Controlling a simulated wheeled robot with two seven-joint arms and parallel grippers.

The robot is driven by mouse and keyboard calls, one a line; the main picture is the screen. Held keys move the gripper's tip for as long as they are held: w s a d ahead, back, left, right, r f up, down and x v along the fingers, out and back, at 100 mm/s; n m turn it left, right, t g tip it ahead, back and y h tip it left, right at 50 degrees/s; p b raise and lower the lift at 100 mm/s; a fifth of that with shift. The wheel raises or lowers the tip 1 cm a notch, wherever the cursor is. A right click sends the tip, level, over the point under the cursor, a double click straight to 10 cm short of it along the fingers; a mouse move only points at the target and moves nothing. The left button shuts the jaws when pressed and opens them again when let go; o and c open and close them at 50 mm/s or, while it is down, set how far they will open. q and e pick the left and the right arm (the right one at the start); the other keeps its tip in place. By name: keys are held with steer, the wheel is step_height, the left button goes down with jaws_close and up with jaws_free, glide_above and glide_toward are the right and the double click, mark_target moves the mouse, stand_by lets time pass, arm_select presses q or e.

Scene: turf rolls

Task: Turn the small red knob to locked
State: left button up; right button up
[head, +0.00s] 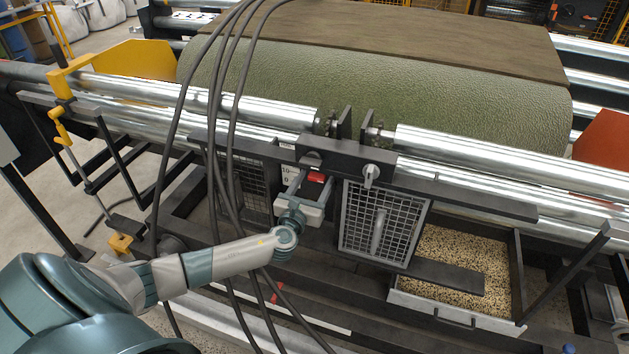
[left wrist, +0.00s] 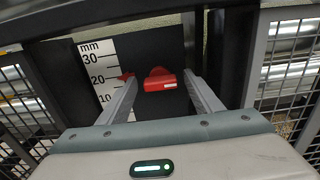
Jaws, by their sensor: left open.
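The small red knob (head: 316,177) sits on a dark panel below the black crossbar, at the middle of the machine. I see a gap beside each finger and cannot tell any contact. The knob's locked marking is not visible. My right gripper is not in view.
A millimetre scale (left wrist: 97,72) with a red pointer (left wrist: 126,76) is left of the knob. Mesh guards (head: 383,222) flank the panel. Black cables (head: 217,150) hang across my left arm's region. A tray of granules (head: 460,262) is at the right, below steel rollers (head: 510,160).

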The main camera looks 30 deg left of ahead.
arm_select(q)
steer(key=c, duration=1.1)
steer(key=shift+o, duration=0.2)
